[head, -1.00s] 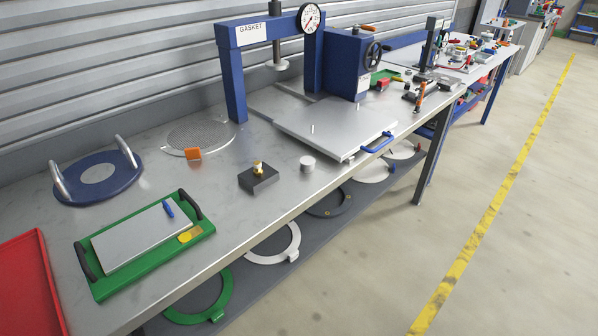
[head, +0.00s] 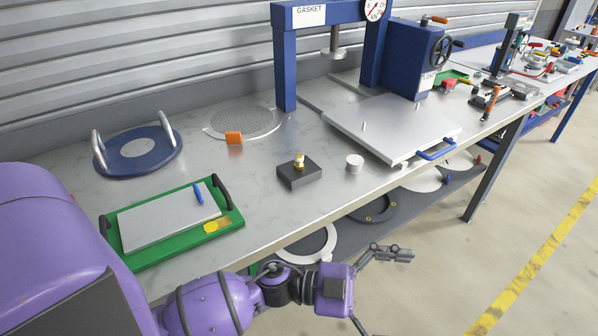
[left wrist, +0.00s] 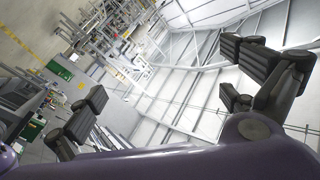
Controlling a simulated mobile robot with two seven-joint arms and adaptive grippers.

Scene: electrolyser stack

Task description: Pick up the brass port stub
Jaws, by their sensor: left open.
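The brass port stub (head: 299,160) is a small gold-coloured piece standing upright in a black block (head: 299,174) near the middle of the bench in the head view. My left gripper (head: 384,290) is open and empty. It is off the front edge of the bench, in front of and to the right of the stub, well apart from it. In the left wrist view, the spread fingers of my left gripper (left wrist: 165,82) have nothing between them, and the stub does not show there. My right gripper is not in view.
A white disc (head: 354,163) stands right of the block. A green tray (head: 150,258) and a blue ring plate (head: 110,168) lie to the left, an orange block (head: 233,138) behind. The press plate (head: 396,125) is at the right.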

